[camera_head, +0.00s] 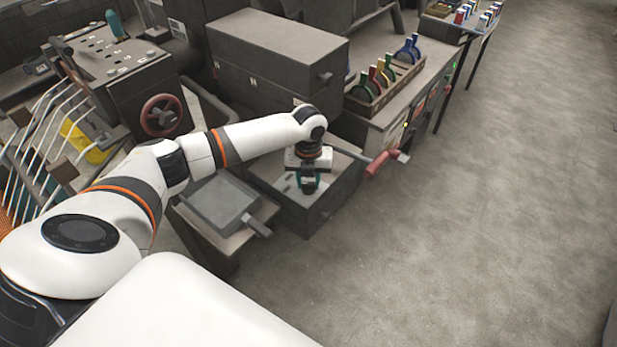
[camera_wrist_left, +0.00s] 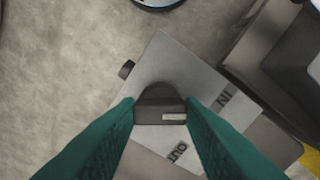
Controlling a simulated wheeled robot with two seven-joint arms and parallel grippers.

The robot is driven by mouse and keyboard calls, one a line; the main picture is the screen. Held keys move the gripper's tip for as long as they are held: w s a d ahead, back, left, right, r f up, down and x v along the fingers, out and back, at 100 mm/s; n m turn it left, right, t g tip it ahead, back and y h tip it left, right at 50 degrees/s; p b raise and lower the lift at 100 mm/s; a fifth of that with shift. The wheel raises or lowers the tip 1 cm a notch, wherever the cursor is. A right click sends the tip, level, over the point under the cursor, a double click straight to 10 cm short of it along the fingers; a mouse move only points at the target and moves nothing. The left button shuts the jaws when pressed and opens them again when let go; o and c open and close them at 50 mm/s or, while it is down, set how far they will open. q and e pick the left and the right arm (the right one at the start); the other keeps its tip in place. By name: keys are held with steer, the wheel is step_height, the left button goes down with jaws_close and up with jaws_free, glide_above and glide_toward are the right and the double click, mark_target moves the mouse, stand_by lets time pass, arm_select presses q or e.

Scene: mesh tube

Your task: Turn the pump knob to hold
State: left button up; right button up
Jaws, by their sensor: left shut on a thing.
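The pump knob (camera_wrist_left: 160,104) is a dark, rounded knob with a small pale label on its near face. It sits on a light grey panel (camera_wrist_left: 185,70) marked "IN" on the right and "OUT" below. My left gripper (camera_wrist_left: 160,112) has its green fingers on either side of the knob, shut on it. In the head view, my left gripper (camera_head: 309,183) points down onto a low dark box (camera_head: 310,212), and the knob is hidden there. I see no "hold" mark. My right gripper is not in view.
A grey tray-like box with a handle (camera_head: 217,205) stands just left of the low box. A red-handled lever (camera_head: 380,163) juts out at its right. Behind are a large grey chest (camera_head: 275,55) and a rack with coloured loops (camera_head: 385,80). Open floor (camera_head: 480,220) lies to the right.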

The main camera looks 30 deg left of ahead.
mark_target(308, 183)
arm_select(q)
steer(key=m, duration=0.3)
steer(key=shift+r, duration=0.1)
steer(key=shift+m, duration=1.8)
steer(key=o, duration=1)
step_height(308, 183, up, 12)
steer(key=shift+b, duration=0.9)
